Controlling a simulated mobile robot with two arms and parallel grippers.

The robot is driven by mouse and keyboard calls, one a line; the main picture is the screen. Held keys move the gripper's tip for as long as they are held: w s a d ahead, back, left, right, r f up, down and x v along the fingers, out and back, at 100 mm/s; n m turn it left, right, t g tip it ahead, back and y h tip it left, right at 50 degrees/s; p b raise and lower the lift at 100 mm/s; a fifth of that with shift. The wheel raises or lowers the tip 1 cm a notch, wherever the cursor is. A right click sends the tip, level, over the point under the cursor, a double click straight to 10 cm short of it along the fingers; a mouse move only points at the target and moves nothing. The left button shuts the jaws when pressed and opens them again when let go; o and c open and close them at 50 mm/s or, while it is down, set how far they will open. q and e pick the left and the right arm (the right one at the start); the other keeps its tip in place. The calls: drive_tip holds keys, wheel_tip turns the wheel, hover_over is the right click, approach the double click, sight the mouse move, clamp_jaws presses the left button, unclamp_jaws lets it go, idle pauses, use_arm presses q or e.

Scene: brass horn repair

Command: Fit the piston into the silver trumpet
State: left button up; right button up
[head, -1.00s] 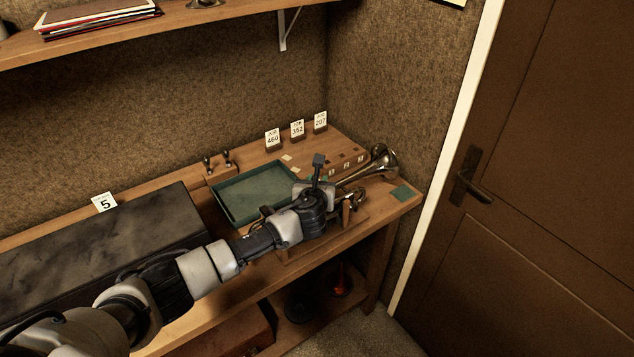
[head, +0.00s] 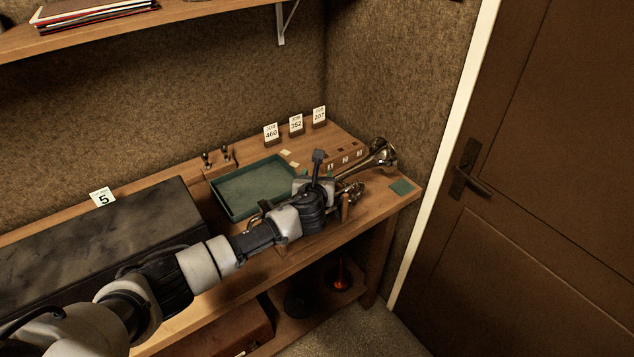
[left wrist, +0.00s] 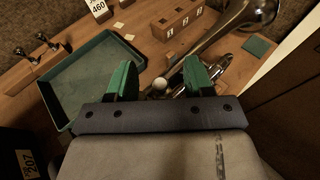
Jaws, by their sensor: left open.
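The trumpet lies on the bench, its bell (head: 381,153) pointing to the back right in the head view. In the left wrist view its tubing (left wrist: 214,34) runs past the right finger, and shiny valve parts (left wrist: 217,68) show beside that finger. My left gripper (left wrist: 159,72) is open above the bench, its two green fingers apart. A small pale round knob (left wrist: 160,84) shows between the fingers; I cannot tell whether it is the piston's top or part of the trumpet. My right gripper is not in view.
An empty green tray (head: 228,206) is left of the gripper. A numbered wooden block (left wrist: 179,20) stands behind the trumpet. Job cards (head: 296,123) stand at the back. A dark case (head: 105,245) covers the bench's left side. A green pad (head: 402,187) lies at the right edge.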

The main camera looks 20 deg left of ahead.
use_arm(q)
drive_tip(key=shift+s+f, duration=0.35)
drive_tip(key=shift+s, duration=0.45)
drive_tip(key=r+b+v, duration=0.1)
drive_tip(key=v, duration=0.8)
drive_tip(key=shift+b, duration=0.3)
drive_tip(key=shift+d+r, duration=0.1)
drive_tip(key=shift+d, duration=0.05)
